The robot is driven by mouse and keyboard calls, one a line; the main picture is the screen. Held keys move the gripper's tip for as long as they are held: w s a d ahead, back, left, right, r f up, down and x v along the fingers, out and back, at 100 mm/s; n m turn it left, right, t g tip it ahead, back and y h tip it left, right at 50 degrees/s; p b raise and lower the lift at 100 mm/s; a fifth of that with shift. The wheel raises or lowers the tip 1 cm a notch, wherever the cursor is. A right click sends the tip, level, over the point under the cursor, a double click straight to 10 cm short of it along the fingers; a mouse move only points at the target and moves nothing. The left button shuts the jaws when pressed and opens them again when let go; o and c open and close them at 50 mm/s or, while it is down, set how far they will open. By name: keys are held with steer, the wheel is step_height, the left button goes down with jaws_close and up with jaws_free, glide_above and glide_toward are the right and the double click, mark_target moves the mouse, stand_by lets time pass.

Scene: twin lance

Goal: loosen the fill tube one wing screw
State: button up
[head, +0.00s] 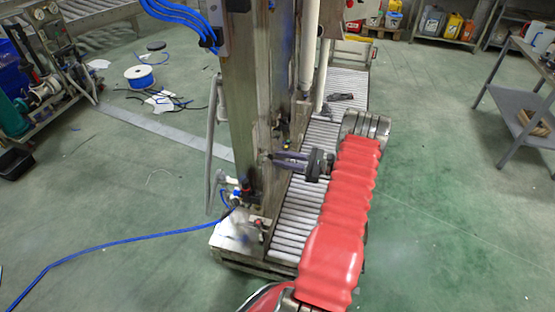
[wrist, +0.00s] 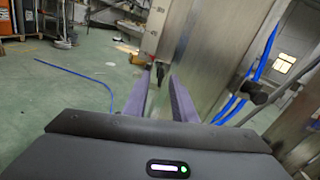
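My gripper (head: 272,158) is level beside the steel column (head: 250,110) in the head view, its fingers pointing left at it. In the wrist view, the two purple fingers of my gripper (wrist: 156,76) stand apart, open. A small dark part (wrist: 160,72), perhaps the wing screw, shows between the fingertips, close to the metal face; I cannot tell whether the fingers touch it. In the head view the screw cannot be made out. Two pale vertical tubes (head: 309,45) stand right of the column; which is fill tube one is unclear.
A roller conveyor (head: 290,220) runs beside the column and under my arm. A blue hose (head: 110,243) crosses the green floor. A blue cable spool (head: 139,77) lies at the left. A grey table (head: 520,100) stands at the right. Blue hoses (wrist: 265,55) hang near the metalwork.

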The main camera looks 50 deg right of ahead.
steer(key=v, duration=1.1)
steer(key=shift+s, duration=0.2)
steer(key=shift+d+f, duration=0.1)
